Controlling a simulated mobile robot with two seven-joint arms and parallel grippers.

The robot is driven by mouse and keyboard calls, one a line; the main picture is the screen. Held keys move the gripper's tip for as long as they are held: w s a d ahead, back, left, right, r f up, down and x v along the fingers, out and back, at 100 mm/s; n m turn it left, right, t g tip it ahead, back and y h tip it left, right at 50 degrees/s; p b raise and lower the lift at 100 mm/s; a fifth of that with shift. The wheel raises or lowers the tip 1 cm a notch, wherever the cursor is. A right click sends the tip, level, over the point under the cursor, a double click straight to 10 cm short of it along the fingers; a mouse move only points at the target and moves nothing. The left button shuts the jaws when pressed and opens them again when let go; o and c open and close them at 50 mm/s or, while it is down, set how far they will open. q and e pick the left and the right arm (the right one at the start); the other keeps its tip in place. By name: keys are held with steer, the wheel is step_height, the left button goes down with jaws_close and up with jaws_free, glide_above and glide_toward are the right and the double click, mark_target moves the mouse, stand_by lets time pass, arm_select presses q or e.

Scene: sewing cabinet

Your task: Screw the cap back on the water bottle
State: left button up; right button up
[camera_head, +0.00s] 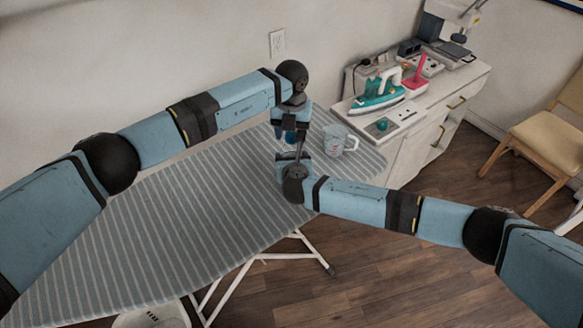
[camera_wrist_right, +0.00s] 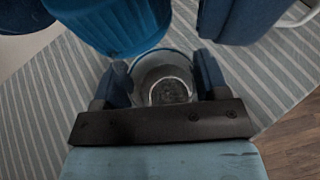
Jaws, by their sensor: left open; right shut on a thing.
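My right gripper (camera_wrist_right: 164,78) is shut on a clear water bottle (camera_wrist_right: 165,66), which sits between its two dark blue fingers in the right wrist view. A blue ribbed cap (camera_wrist_right: 112,28) is close by, overlapping the bottle's far side. I cannot tell whether the cap touches the bottle. My left gripper's fingers show on both sides of the cap; the left gripper (camera_head: 290,138) points down and is open, above the right gripper (camera_head: 303,160) in the head view. There the grippers hide most of the bottle and cap.
A grey striped ironing board (camera_head: 150,240) lies below the grippers. A light mug (camera_head: 338,141) stands on it just right of them. A white cabinet (camera_head: 420,125) with an iron (camera_head: 378,97) is at the back right. The board's left part is clear.

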arm_select(q)
steer(key=c, duration=0.9)
steer(key=o, duration=1)
steer(key=shift+o, duration=0.2)
step_height(320, 180, up, 12)
arm_select(e)
steer(key=o, duration=1.8)
